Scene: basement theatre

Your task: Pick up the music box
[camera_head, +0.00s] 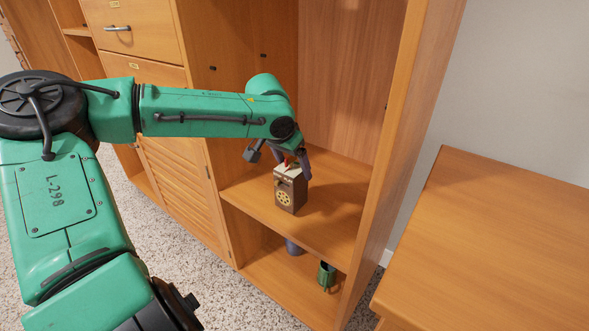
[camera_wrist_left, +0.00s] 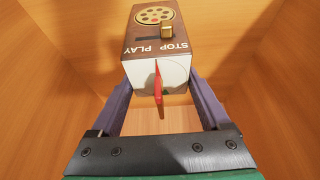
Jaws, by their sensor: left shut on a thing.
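The music box (camera_head: 290,190) is a small brown box with a round gold disc on its front, at the shelf in the open cabinet. In the left wrist view the music box (camera_wrist_left: 157,32) shows "STOP" and "PLAY" lettering, a gold knob, a pale end face and a red piece sticking out. My left gripper (camera_head: 292,160) reaches down over it from above. In the left wrist view the two purple fingers of my left gripper (camera_wrist_left: 162,85) lie along both sides of the box, shut on it. I cannot tell whether the box touches the shelf. My right gripper is not seen.
The wooden shelf (camera_head: 335,215) is clear around the box. The cabinet's right side panel (camera_head: 405,130) stands close by. A green item (camera_head: 326,275) and a grey-purple object (camera_head: 293,247) are on the lower level. A wooden surface (camera_head: 500,240) lies to the right.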

